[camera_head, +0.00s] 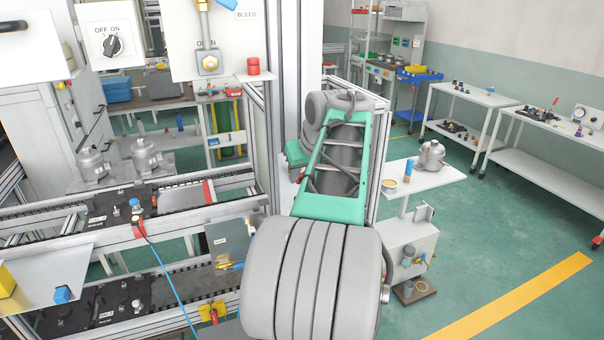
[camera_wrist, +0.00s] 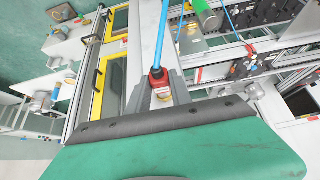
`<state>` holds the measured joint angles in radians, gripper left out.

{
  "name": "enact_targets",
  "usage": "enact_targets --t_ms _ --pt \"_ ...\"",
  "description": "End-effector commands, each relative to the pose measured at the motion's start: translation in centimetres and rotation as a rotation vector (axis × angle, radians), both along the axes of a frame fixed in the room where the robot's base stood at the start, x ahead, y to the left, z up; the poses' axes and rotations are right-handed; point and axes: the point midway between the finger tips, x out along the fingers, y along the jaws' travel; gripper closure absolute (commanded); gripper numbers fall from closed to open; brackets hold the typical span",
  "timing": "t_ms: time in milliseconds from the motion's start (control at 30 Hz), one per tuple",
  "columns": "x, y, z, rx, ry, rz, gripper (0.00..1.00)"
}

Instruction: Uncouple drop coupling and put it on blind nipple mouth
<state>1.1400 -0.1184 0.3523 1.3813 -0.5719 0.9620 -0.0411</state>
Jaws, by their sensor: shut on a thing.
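My gripper (camera_wrist: 163,97) shows in the wrist view, its grey fingers closed around a red coupling with a pale yellowish ring (camera_wrist: 157,78). A blue hose (camera_wrist: 161,38) runs up from this coupling. Another red piece (camera_wrist: 250,60) with a thin blue hose sits by the dark pallet at the right of the wrist view. In the head view a red fitting (camera_head: 139,229) with a blue hose sits at the conveyor edge. My large grey and green arm hides my gripper in the head view. I cannot tell which part is the blind nipple.
Two metal compressors (camera_head: 146,156) stand on the conveyor line at the left. A grey box (camera_head: 411,247) stands right of my arm. The green floor (camera_head: 480,235) is open at the right.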

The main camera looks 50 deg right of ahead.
Motion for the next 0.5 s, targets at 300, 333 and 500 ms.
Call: enact_targets --t_ms 300,333,500 --pt "0.01 0.00 0.01 0.000 0.000 0.000 0.50" --pt "0.01 0.00 0.01 0.000 0.000 0.000 0.49" --pt "0.01 0.00 -0.03 0.000 0.000 0.000 0.49"
